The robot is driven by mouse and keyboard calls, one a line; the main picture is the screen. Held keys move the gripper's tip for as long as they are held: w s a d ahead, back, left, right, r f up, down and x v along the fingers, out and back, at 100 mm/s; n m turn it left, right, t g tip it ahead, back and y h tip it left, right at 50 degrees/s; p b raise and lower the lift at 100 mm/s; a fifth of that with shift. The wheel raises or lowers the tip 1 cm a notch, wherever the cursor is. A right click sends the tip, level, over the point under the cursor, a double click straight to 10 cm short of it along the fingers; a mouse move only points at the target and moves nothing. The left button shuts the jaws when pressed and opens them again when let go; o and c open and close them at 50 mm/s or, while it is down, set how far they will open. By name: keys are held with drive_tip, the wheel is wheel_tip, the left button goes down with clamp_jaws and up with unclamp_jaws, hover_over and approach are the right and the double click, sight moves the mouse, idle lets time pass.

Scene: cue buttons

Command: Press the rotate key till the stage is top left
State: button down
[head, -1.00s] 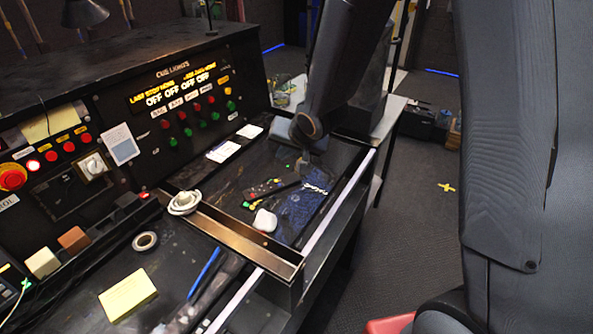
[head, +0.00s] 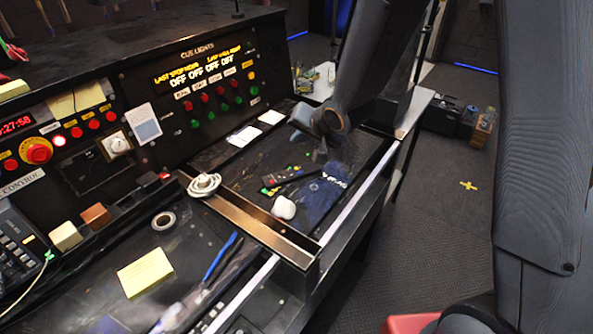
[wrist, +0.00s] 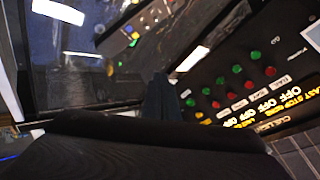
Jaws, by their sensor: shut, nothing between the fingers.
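The cue lights panel (head: 205,85) stands upright at the back of the desk. Its lit display reads OFF several times, above rows of red and green buttons. In the wrist view the panel's buttons (wrist: 235,85) show upside down at the right. I cannot make out a key marked rotate or a picture of a stage. My gripper (head: 320,156) is shut and empty, hanging over the right part of the desk, apart from the panel. Its dark fingers show in the wrist view (wrist: 160,97). A dark remote (head: 287,175) with coloured buttons lies near it.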

drive_tip(key=b, duration=0.6)
hover_over(298, 171)
drive_tip(key=f, duration=0.5)
drive_tip(key=shift+w+d, duration=0.1)
drive_tip(key=shift+w, duration=0.1)
drive_tip(key=shift+f+b, duration=0.4)
drive_tip(key=shift+f, duration=0.8)
drive_tip(key=shift+f, duration=0.15)
drive_tip(key=shift+f, duration=0.25)
drive_tip(key=shift+f, duration=0.25)
idle(0.8)
drive_tip(key=shift+r, duration=0.1)
drive_tip(key=shift+r+p, duration=0.65)
drive_tip(key=shift+p, duration=0.05)
